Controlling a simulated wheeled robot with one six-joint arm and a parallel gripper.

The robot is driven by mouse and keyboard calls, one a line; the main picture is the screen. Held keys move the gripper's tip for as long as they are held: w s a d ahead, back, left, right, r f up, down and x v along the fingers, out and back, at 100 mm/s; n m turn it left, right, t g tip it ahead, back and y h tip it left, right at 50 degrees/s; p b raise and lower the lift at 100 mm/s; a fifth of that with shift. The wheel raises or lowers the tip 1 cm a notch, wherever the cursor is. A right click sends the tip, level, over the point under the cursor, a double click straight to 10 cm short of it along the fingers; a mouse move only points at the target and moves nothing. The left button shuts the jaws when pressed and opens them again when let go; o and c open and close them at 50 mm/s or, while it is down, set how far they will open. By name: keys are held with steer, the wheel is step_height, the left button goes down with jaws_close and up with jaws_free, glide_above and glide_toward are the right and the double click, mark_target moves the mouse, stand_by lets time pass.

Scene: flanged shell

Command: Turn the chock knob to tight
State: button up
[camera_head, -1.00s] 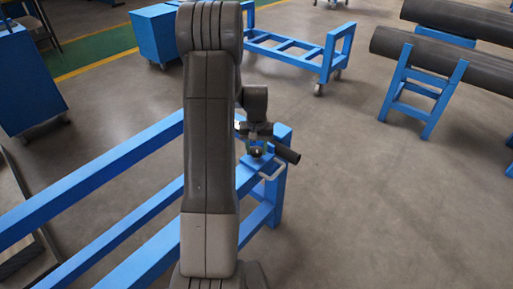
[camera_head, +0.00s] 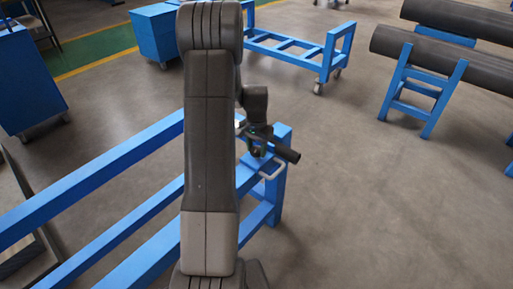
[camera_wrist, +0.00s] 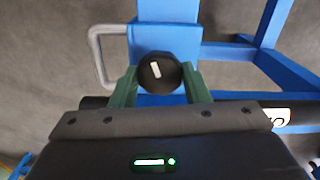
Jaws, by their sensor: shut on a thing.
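The chock knob (camera_wrist: 160,73) is a round black knob with a short white mark, upper middle in the wrist view. Its mark is nearly upright, leaning slightly left at the top. My gripper (camera_wrist: 160,84) has its two green fingers on either side of the knob and is shut on it. In the head view my gripper (camera_head: 258,150) is at the end of the blue frame (camera_head: 110,167); the knob cannot be made out there. No tight marking is readable.
A dark cylinder (camera_head: 285,153) lies across the frame's end, beside a pale bent handle (camera_head: 272,171). The handle also shows in the wrist view (camera_wrist: 98,56). A blue cart (camera_head: 300,56) and dark pipes on blue stands (camera_head: 425,85) stand beyond. Floor at right is clear.

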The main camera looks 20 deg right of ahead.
mark_target(256, 148)
stand_by(0.3)
steer(key=o, duration=1)
steer(key=shift+c, duration=0.2)
step_height(256, 148, up, 14)
steer(key=p, duration=0.1)
steer(key=shift+f, duration=0.15)
step_height(256, 148, down, 14)
steer(key=shift+r+b, duration=0.15)
steer(key=shift+b, duration=0.35)
steer(key=shift+r, duration=0.1)
